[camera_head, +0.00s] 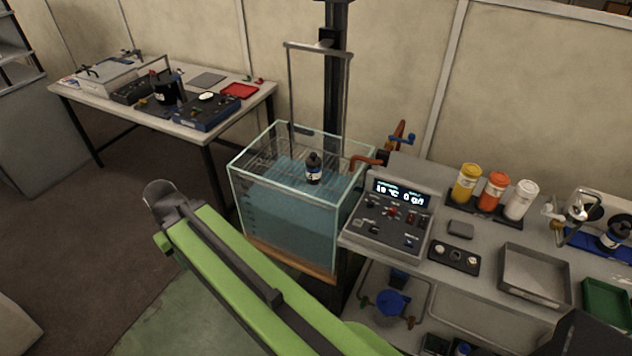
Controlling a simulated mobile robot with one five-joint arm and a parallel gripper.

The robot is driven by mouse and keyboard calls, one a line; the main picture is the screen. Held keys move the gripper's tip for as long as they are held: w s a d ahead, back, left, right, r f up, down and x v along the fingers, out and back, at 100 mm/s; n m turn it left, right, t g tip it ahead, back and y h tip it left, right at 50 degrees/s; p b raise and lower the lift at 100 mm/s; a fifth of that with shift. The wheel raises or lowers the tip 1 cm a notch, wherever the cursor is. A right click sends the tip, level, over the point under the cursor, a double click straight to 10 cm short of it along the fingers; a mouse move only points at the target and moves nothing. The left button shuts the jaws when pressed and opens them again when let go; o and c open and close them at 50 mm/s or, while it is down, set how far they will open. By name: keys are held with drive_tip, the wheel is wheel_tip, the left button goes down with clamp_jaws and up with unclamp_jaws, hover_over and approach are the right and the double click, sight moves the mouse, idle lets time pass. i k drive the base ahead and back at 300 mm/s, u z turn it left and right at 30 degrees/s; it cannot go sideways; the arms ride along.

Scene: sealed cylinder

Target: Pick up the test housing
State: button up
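A dark, bottle-shaped cylinder with a pale label band, which looks like the test housing (314,169), stands upright at the glass water tank (290,224), on or over the wire rack inside it. A similar dark cylinder (616,233) sits on a blue base at the far right of the bench, partly cut off by the frame. I cannot tell for certain which one is the test housing. My green arm crosses the lower middle, in front of and below the tank. No gripper fingers show.
A control box (391,216) stands right of the tank on the bench. Yellow, orange and white bottles (493,192), a grey tray (535,275) and a green tray (606,302) are farther right. A tall frame (290,85) rises behind the tank. A table (230,112) with instruments stands left. Floor is open at left.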

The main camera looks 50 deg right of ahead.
sight(313, 163)
drive_tip(key=z, duration=0.15)
drive_tip(key=i, duration=0.95)
drive_tip(key=u, duration=0.05)
